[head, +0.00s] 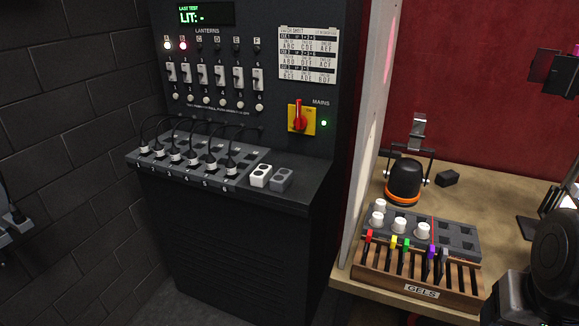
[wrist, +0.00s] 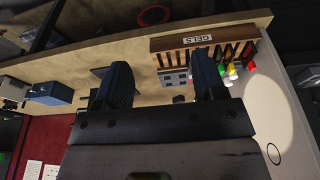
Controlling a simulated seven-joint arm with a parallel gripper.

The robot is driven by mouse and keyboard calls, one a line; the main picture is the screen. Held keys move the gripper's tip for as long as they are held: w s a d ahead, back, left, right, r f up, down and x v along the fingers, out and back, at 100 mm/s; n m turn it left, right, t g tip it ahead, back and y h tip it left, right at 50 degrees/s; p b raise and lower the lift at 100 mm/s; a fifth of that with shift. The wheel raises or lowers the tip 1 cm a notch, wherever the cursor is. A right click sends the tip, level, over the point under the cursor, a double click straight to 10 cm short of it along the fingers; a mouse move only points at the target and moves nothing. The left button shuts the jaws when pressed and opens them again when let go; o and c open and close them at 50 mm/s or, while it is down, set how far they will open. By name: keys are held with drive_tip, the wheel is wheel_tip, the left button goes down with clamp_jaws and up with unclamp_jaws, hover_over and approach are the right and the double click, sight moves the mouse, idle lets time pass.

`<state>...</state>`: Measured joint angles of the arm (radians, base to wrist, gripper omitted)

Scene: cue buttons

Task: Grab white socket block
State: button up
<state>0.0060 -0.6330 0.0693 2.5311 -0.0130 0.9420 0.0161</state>
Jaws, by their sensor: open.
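The white socket block (head: 260,176) sits on the black console's ledge in the head view, at the right end of the row of plugged sockets. A similar grey block (head: 281,180) stands close beside it on the right. My gripper (wrist: 161,72) is open in the wrist view, its two dark fingers spread wide with nothing seen held between them. It points toward the wooden bench and gel rack, away from the white block.
Black plugs with cables stand in a grey socket strip (head: 200,166) left of the block. A red mains switch (head: 299,117) is above the ledge. A pale partition (head: 369,125) separates the console from the bench with the gel rack (head: 420,277), white knobs and lamp (head: 404,181).

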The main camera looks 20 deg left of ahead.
drive_tip(key=shift+w+a, duration=0.1)
drive_tip(key=w+a+r+n+t+h, duration=0.2)
drive_tip(key=w+a+r+n+h, duration=0.1)
drive_tip(key=w+a+n, duration=0.9)
drive_tip(key=n+t+y, duration=0.3)
drive_tip(key=n+t, duration=0.5)
drive_tip(key=n, duration=1.4)
hover_over(261, 175)
drive_tip(key=s+d, duration=0.4)
drive_tip(key=d, duration=0.1)
wheel_tip(261, 175, down, 11)
drive_tip(key=s+a+f+n+t, duration=0.1)
drive_tip(key=a+f+n, duration=0.1)
drive_tip(key=a+f, duration=0.2)
drive_tip(key=shift+a+n+y, duration=0.3)
drive_tip(key=shift+a, duration=0.75)
drive_tip(key=shift+s+f, duration=0.1)
